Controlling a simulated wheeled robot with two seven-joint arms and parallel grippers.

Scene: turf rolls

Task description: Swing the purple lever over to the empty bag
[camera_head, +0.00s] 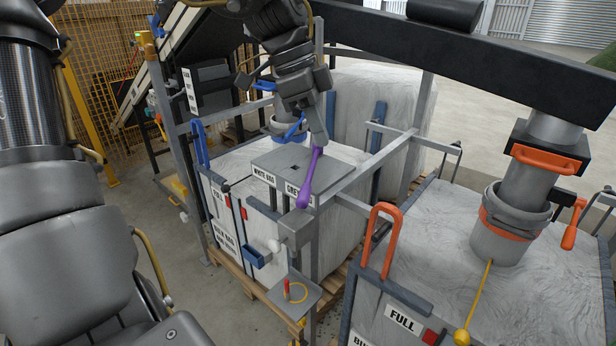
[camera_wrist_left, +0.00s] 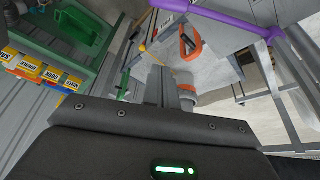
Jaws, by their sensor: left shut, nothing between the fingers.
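The purple lever (camera_head: 311,178) sits on a grey plate (camera_head: 335,158) with a "WHITE BAG" label and a label starting "GREY". Its rounded knob points toward the front, at the "GREY" label. My left gripper (camera_head: 318,132) is shut and empty, pointing down right at the lever's far end; I cannot tell whether they touch. In the left wrist view the lever (camera_wrist_left: 222,17) crosses the top, above the shut fingers (camera_wrist_left: 168,88). A white bag (camera_head: 345,235) stands under the plate; its small front label is hard to read. My right gripper is not in view.
Another white bag (camera_head: 520,305) at right bears a "FULL" label (camera_head: 402,319), under a spout with an orange clamp (camera_head: 545,158). An orange handle (camera_head: 381,235) rises between the bags. Grey frame rails (camera_head: 375,160) surround the plate. A green rack (camera_wrist_left: 75,30) shows in the wrist view.

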